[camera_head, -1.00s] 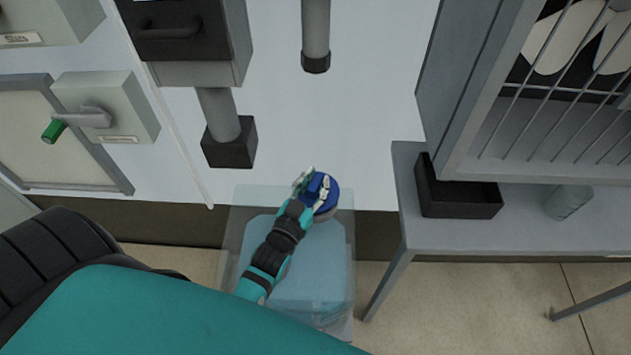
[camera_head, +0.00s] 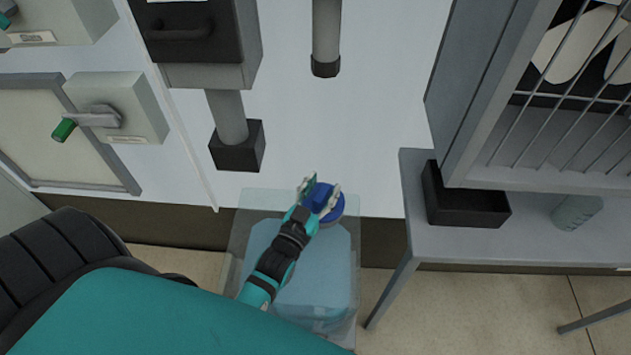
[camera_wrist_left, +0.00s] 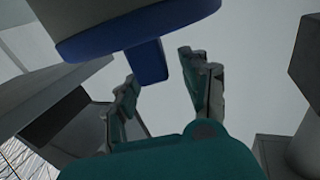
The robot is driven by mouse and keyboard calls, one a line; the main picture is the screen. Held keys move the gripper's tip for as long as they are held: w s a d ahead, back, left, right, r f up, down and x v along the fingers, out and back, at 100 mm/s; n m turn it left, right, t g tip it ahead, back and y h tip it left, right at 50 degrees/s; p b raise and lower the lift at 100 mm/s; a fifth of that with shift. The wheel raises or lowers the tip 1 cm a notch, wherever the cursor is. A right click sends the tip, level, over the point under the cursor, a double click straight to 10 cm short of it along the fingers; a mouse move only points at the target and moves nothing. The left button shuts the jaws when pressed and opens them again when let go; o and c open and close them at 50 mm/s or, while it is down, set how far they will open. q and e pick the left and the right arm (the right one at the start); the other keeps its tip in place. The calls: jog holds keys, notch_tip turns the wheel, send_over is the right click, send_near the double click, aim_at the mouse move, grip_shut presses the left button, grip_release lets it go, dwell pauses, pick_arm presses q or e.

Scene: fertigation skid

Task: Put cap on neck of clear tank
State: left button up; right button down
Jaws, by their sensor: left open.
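The clear tank (camera_head: 338,287) stands on the floor against the white wall, with pale blue liquid inside. The blue cap (camera_head: 334,214) is at the tank's top, toward its back right. My left gripper (camera_head: 322,187) is open at the cap, its fingers on either side of the cap's raised blue tab. In the left wrist view, the tab (camera_wrist_left: 147,62) lies near the open fingers (camera_wrist_left: 165,85), with a gap visible. A grey-white part shows behind the cap's disc there. The neck is hidden, so how the cap seats cannot be told. My right gripper is not in view.
A grey bench (camera_head: 418,240) with a black tray (camera_head: 465,207), a translucent bottle (camera_head: 576,211) and a barred cabinet (camera_head: 480,80) stands right of the tank. A grey pipe (camera_head: 326,40) and a black-ended pipe (camera_head: 237,147) hang above. Floor shows between tank and bench.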

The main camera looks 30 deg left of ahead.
pick_arm(q)
jog(key=shift+s+p, duration=0.1)
jog(key=shift+p, duration=0.2)
jog(key=s, duration=0.7)
jog(key=s+b, duration=0.1)
jog(key=s, duration=0.3)
jog(key=shift+d+r, duration=0.15)
jog(key=shift+d, duration=0.2)
jog(key=shift+s+r, duration=0.1)
jog(key=shift+s, duration=0.35)
